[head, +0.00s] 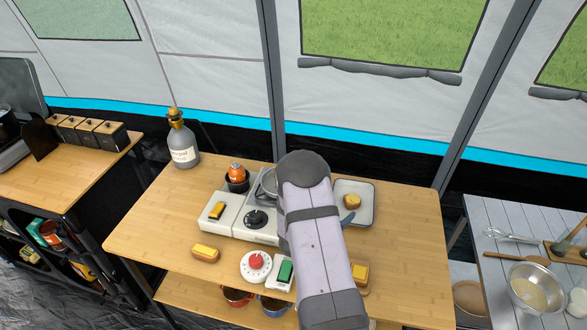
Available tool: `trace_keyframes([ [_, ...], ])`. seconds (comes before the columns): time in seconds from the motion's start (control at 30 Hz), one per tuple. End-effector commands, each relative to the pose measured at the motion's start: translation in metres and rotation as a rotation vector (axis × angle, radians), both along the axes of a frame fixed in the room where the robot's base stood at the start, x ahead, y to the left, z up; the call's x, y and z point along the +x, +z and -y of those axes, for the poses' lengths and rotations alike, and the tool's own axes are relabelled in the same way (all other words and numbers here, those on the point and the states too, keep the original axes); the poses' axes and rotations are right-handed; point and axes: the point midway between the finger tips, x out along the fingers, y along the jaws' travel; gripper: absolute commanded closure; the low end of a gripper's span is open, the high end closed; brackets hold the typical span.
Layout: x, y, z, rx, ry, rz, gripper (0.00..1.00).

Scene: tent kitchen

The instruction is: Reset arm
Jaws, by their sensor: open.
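My arm's pale lilac link with a dark grey rounded joint reaches up over the middle of the wooden table (150,232). My gripper does not show; the arm link hides whatever is behind it. A white stove (235,226) with a black knob stands on the table, partly behind my arm. A metal pan (268,182) shows in part at the arm's left edge. A small blue-grey piece (349,217) sticks out to the right of the arm; I cannot tell what it belongs to.
A bottle (184,142), an orange-topped item in a dark cup (236,178), a hot-dog-like bun (205,253), a red-dialed timer (256,265) and a green-topped item (285,272) surround the stove. A tray (367,217) holds a yellow-topped piece (352,201). The table's right side is clear.

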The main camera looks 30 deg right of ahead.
Motion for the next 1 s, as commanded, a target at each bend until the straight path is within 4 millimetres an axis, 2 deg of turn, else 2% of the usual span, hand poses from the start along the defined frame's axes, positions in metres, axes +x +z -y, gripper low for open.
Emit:
trace_keyframes([
  [0.13,0.005,0.005,-0.001,0.008,0.006,0.017,0.3],
  [0.23,0.016,0.02,-0.004,0.032,0.023,0.062,0.3],
  [0.37,0.041,0.039,-0.026,0.117,0.099,0.104,0.3],
  [0.4,0.049,0.048,-0.035,0.15,0.13,0.119,0.3],
  [0.47,0.059,0.05,-0.06,0.214,0.2,0.096,0.3],
  [0.53,0.066,0.053,-0.095,0.292,0.296,0.049,0.3],
  [0.63,0.066,0.058,-0.149,0.399,0.436,-0.039,0.3],
  [0.77,0.042,0.066,-0.22,0.519,0.62,-0.196,0.3],
  [0.8,0.03,0.068,-0.24,0.55,0.672,-0.252,0.3],
  [0.87,0.007,0.071,-0.267,0.59,0.746,-0.342,0.3],
  [0.9,-0.01,0.074,-0.283,0.614,0.792,-0.407,0.3],
  [1.0,-0.058,0.079,-0.313,0.654,0.886,-0.569,0.3],
])
